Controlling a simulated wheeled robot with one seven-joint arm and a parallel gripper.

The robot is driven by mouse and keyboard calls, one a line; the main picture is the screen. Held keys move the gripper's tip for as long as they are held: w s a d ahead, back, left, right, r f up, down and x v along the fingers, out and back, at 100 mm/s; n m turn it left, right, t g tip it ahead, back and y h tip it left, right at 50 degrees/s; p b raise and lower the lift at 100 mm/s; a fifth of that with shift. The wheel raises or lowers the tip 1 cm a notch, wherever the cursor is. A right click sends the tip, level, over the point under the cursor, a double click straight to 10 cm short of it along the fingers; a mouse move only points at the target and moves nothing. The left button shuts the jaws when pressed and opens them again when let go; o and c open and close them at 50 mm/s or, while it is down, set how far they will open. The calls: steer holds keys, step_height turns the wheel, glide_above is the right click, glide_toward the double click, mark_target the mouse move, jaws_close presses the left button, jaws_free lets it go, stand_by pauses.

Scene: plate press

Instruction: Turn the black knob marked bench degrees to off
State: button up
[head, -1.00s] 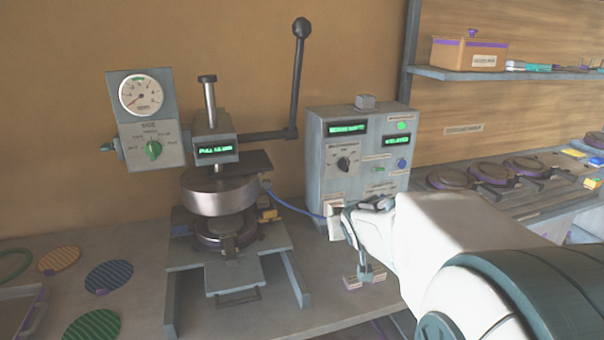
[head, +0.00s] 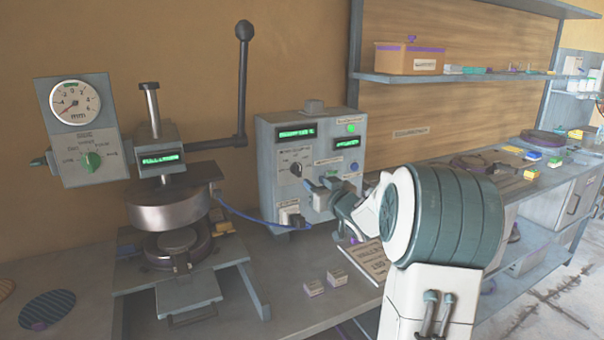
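The black knob (head: 296,169) is on the front of the grey control box (head: 267,190), left of centre and below a green-lit display. It has a white pointer mark and a small label above it, too small to read. My gripper (head: 318,190) is in front of the box, below and to the right of the knob, and apart from it in the picture. Its fingers point toward the box's face and cover part of the lower panel. Whether the fingers are open or shut is too small to tell.
The press (head: 170,210) stands left of the box, with a long black lever (head: 243,85) rising between them. A green knob (head: 93,160) is on the gauge unit. Two small blocks (head: 325,282) and a printed card (head: 368,258) lie on the bench before the box.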

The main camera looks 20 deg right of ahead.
mark_target(300, 170)
steer(key=w, duration=0.9)
steer(key=shift+a+p, duration=0.15)
steer(key=shift+p, duration=0.2)
steer(key=shift+c, duration=0.3)
jaws_close()
